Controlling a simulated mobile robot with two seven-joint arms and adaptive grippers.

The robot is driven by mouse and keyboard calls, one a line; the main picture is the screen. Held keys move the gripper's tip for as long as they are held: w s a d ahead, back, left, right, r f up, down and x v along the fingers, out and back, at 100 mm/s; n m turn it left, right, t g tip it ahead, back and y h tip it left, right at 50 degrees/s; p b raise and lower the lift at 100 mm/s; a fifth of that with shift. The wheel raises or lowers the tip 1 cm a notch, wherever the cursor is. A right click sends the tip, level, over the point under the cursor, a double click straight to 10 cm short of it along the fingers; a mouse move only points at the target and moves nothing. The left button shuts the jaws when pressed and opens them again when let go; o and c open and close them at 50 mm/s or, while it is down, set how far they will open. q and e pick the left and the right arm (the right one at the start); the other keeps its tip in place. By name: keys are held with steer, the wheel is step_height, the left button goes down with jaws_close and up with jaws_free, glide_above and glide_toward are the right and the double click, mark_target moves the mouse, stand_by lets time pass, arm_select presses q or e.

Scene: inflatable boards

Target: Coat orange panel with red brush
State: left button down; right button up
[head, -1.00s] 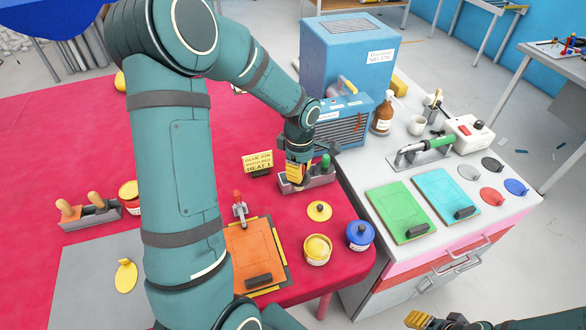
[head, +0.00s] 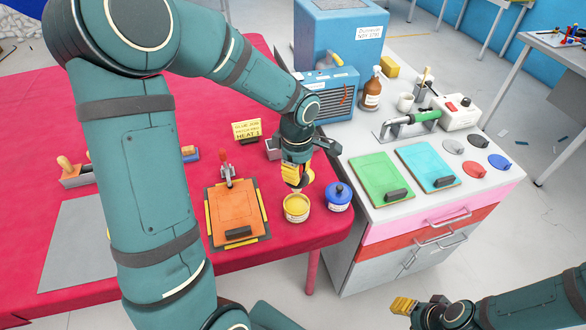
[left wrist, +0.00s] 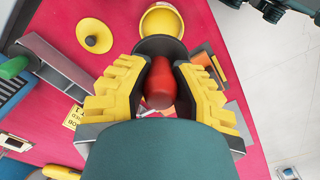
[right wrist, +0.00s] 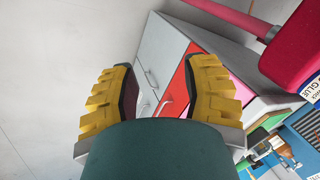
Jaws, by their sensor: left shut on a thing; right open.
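My left gripper (head: 293,178) is shut on the red brush (left wrist: 160,85), gripped by its red handle. In the head view it hangs just behind the open yellow pot (head: 296,208); the gripper mostly hides the brush there. The yellow pot also shows in the left wrist view (left wrist: 162,20), beyond a dark round part under the handle. The orange panel (head: 232,212) lies on a dark board on the red table, left of the pot, with a dark block at its front edge and a red-handled clamp at its back. My right gripper (head: 403,305) is open and empty, off the table.
A blue pot (head: 338,198) stands right of the yellow one. A yellow lid (left wrist: 94,36) lies on the red table. The brush holder with a green handle (left wrist: 14,67) is behind. Green (head: 381,178) and cyan (head: 428,166) panels lie on the white cabinet. A yellow sign (head: 247,130) stands behind.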

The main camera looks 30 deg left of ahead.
mark_target(297, 191)
arm_select(q)
steer(key=shift+s+d+f, duration=0.1)
steer(key=shift+s+d, duration=0.05)
steer(key=shift+f+b, duration=1.85)
steer(key=shift+f, duration=1.1)
arm_select(e)
steer(key=shift+g, duration=0.3)
steer(key=shift+s+f, duration=0.2)
steer(key=shift+f, duration=0.45)
steer(key=shift+s+f, duration=0.25)
steer(key=shift+f, duration=0.35)
steer(key=shift+s+f, duration=0.2)
steer(key=shift+f, duration=0.45)
arm_select(q)
steer(key=shift+f+b, duration=0.5)
steer(key=shift+b, duration=0.05)
arm_select(e)
steer(key=shift+f, duration=0.5)
arm_select(q)
steer(key=shift+f+b, duration=0.1)
steer(key=shift+b, duration=0.2)
arm_select(e)
steer(key=shift+f, duration=0.3)
arm_select(q)
steer(key=shift+r+p, duration=2.15)
steer(key=shift+r, duration=1.45)
arm_select(e)
step_height(297, 191, up, 4)
steer(key=shift+r, duration=0.1)
